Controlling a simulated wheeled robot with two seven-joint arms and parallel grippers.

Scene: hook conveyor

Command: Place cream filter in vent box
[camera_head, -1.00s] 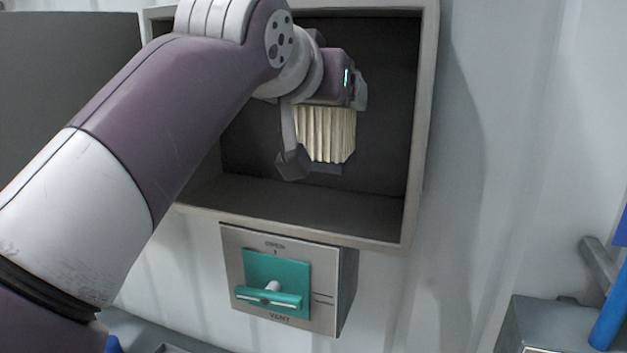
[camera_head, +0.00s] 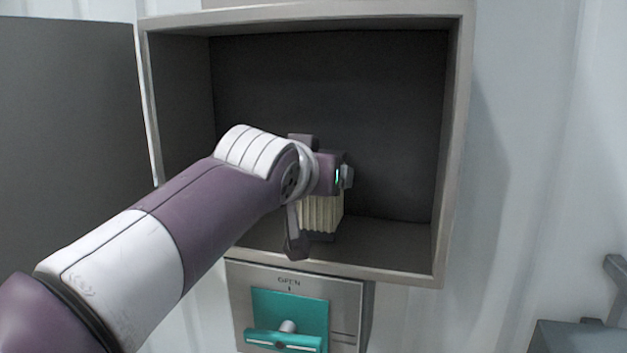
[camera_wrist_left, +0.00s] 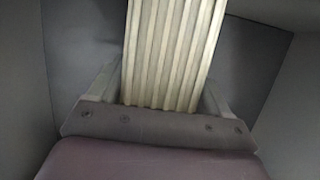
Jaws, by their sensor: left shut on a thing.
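The cream pleated filter (camera_head: 322,214) hangs from my left gripper (camera_head: 318,232), upright, low in the vent box near its floor. I cannot tell whether its lower end touches the floor. My left gripper is shut on the filter, and its arm comes in from the left and hides part of the box opening. The filter also fills the middle of the left wrist view (camera_wrist_left: 172,50), between the two fingers. The vent box (camera_head: 452,150) is an open grey box on the wall with a dark inside. My right gripper is not in view.
A grey door panel (camera_head: 65,130) stands open at the left of the box. Below the box is a vent control (camera_head: 245,290) with a teal plate and handle (camera_head: 283,340), marked OPEN. Grey equipment (camera_head: 580,338) sits at the lower right. The upper and right inside of the box is free.

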